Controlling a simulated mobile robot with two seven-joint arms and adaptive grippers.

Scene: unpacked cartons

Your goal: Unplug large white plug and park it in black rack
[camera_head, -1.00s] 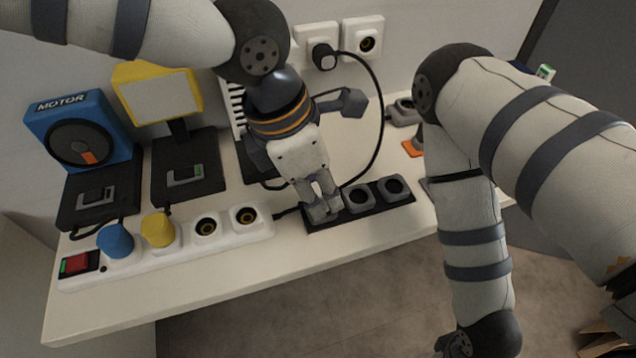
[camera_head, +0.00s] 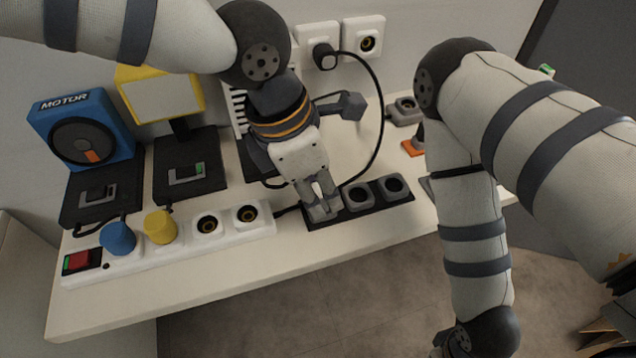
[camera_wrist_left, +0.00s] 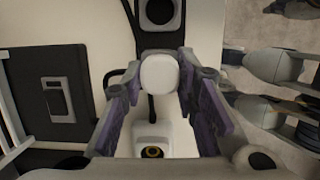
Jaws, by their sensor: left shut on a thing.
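My left gripper (camera_head: 322,207) is shut on the large white plug (camera_wrist_left: 158,72), which shows as a white rounded block between the fingers in the left wrist view. In the head view, a little of the white plug (camera_head: 318,188) shows between the fingers. The gripper points down over the left end of the black rack (camera_head: 377,204). Two grey-rimmed holders of the rack are uncovered to its right. The fingers hide the plug's underside, so I cannot tell how far it sits in the rack. My right gripper is out of view.
A white power strip (camera_head: 186,240) holds a blue plug (camera_head: 117,238) and a yellow plug (camera_head: 160,227); its two right sockets are empty. A black plug (camera_head: 325,56) with a cable sits in the wall outlet. The blue motor box (camera_head: 84,135) stands at left. My right arm blocks the right side.

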